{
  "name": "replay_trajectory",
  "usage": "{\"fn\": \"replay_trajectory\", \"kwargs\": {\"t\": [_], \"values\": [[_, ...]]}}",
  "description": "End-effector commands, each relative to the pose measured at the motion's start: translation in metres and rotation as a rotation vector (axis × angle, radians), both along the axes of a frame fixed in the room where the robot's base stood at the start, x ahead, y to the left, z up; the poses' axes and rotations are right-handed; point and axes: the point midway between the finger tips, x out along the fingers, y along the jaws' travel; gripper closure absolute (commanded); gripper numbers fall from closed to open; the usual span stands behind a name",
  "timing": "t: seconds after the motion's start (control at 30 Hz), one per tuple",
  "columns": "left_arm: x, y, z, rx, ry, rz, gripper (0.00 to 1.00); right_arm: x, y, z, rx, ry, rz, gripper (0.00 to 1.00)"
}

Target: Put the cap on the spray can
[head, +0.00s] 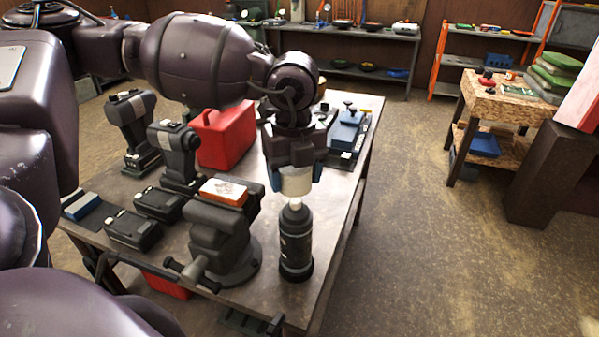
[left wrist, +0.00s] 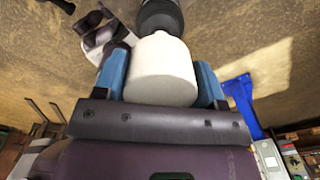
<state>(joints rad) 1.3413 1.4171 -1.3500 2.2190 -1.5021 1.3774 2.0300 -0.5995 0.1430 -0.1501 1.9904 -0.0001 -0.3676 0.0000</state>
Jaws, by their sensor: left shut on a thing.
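My left gripper (head: 294,180) comes in over the workbench, pointing down, and is shut on the white cap (head: 297,184). In the left wrist view the cap (left wrist: 161,72) sits between the two blue fingers (left wrist: 161,80). The black spray can (head: 295,245) stands upright on the bench near its right edge, with a small pale nozzle (head: 295,203) on top. The cap is right above the nozzle; I cannot tell whether they touch. The can's dark top (left wrist: 160,15) also shows beyond the cap in the left wrist view. My right gripper is not in view.
A grey vise (head: 222,240) stands left of the can, close by, with an orange-and-white block (head: 223,191) behind it. Cordless drills (head: 175,150), a battery-like black case (head: 133,229) and a red box (head: 222,138) fill the left and back. The floor to the right is open.

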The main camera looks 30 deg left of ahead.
Motion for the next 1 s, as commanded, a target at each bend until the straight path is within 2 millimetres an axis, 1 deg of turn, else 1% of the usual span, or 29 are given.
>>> {"fn": "replay_trajectory", "kwargs": {"t": [0.13,0.27,0.47,0.7,0.83,1.0], "values": [[0.000,0.000,-0.005,0.000,0.000,-0.004,0.58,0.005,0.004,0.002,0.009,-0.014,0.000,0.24],[0.000,0.000,-0.013,0.001,0.001,-0.003,0.58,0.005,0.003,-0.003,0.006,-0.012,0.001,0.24],[0.000,0.000,-0.031,0.000,0.001,-0.002,0.58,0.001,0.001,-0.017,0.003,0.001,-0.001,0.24],[0.000,-0.001,-0.052,-0.001,0.001,-0.001,0.58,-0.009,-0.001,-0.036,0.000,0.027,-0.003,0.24],[0.000,0.000,-0.057,-0.001,0.001,-0.001,0.58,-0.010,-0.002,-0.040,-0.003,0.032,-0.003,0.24],[0.000,0.000,-0.057,-0.001,-0.001,-0.001,0.58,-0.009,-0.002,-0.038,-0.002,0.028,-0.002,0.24]]}}
